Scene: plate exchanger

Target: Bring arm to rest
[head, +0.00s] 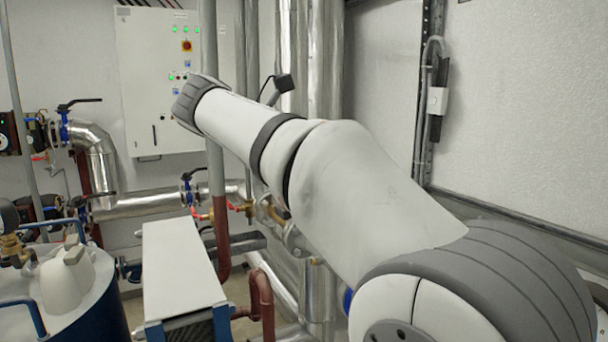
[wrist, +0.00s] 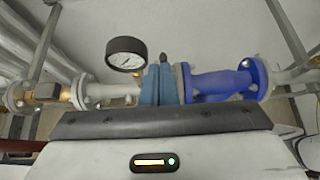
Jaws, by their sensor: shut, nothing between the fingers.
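My arm (head: 345,185) stretches across the head view from the lower right up to the upper left. Its grey-capped far end (head: 197,102) appears in front of the white control cabinet (head: 158,60). A small dark block, seemingly the wrist camera, sticks up beside the forearm. The wrist view holds no gripped object.
A white-topped box (head: 182,265) and a blue tank (head: 90,300) stand low at left. Insulated pipes and valves (head: 190,190) run behind the arm. The wrist view shows a pressure gauge (wrist: 126,54) and blue valve (wrist: 222,82). The right wall (head: 520,110) is mostly bare.

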